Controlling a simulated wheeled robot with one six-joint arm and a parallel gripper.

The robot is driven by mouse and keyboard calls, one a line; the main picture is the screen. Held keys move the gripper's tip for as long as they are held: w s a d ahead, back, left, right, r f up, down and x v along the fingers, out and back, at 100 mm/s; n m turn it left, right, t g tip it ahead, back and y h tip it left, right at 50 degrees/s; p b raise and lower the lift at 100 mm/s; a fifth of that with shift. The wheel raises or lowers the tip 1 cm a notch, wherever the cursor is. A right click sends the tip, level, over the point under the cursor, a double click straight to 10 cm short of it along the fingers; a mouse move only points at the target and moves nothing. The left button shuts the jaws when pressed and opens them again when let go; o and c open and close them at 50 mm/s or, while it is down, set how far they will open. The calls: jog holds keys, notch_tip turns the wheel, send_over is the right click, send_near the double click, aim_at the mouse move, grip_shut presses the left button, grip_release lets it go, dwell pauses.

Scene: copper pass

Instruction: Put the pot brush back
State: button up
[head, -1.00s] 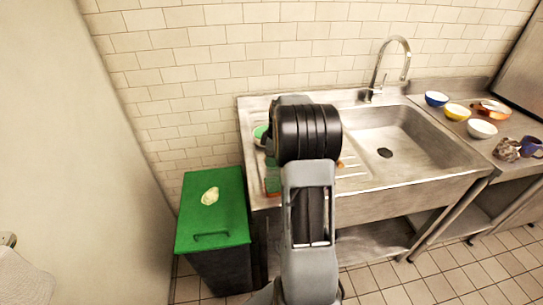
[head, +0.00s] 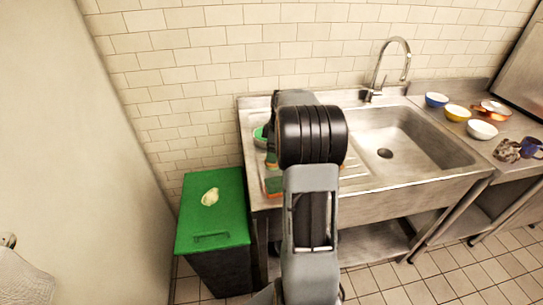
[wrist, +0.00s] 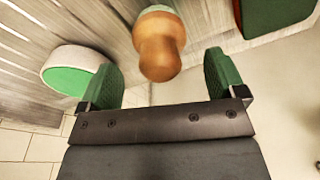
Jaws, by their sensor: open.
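A round wooden knob with a pale collar, which looks like the pot brush (wrist: 158,48), is in the wrist view just beyond the gap between my fingers. The rest of it is cut off by the top edge. My gripper (wrist: 161,68) is open with green pads on either side, and nothing is clamped between them.
A white bowl with a green inside (wrist: 75,72) lies left of my fingers. A green and reddish block (wrist: 275,14) is at upper right, by the drainboard edge. A green-lidded bin (head: 213,225) stands left of the sink. Several bowls (head: 482,130) sit on the right counter.

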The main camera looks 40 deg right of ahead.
jog(key=r, duration=0.5)
jog(key=s+r, duration=0.1)
jog(key=r, duration=0.2)
jog(key=shift+d, duration=0.4)
jog(key=s+a+r+m+t+h, duration=0.1)
jog(key=s+a+m, duration=0.15)
jog(key=a, duration=0.55)
jog(key=s+a+r+m, duration=0.15)
jog(key=s+a, duration=0.25)
jog(key=a, duration=0.4)
jog(key=s+a+f+m+t, duration=0.1)
jog(key=s+a+f+m, duration=0.4)
jog(key=s+a, duration=0.4)
jog(key=shift+s+f, duration=0.5)
jog(key=shift+s, duration=0.05)
jog(key=shift+r, duration=0.1)
